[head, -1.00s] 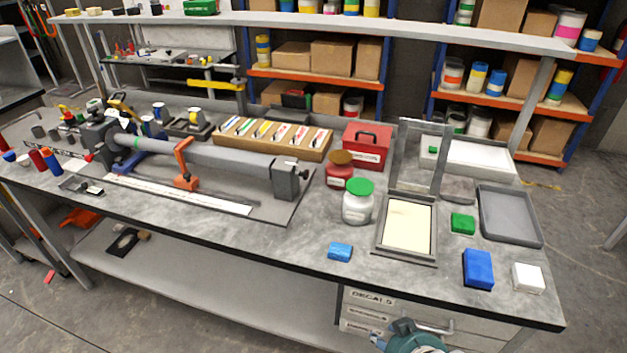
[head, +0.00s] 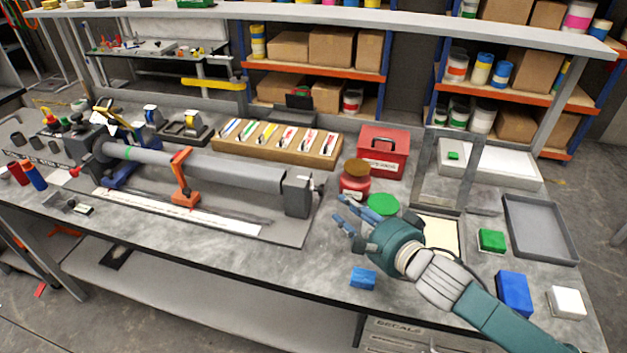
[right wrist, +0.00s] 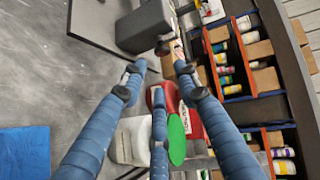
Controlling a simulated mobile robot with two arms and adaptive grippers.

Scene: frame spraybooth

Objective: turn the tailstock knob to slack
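The tailstock (head: 298,195) is a grey block at the right end of the long grey tube (head: 215,164) on the bench. In the right wrist view the tailstock (right wrist: 146,25) is at the top, with a small dark knob (right wrist: 162,47) at its lower right. In the head view the knob's details are too small to tell. My right gripper (head: 346,222) is open and empty above the bench, right of the tailstock and apart from it. Its spread blue fingers (right wrist: 158,82) point towards the knob in the right wrist view. My left gripper is not in view.
A red jar (head: 355,180) and a green-lidded jar (head: 383,204) stand close behind the right gripper. A blue block (head: 363,278) lies in front. A red box (head: 382,150) and a hinged frame (head: 432,170) stand further back. Bare bench lies in front of the tailstock.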

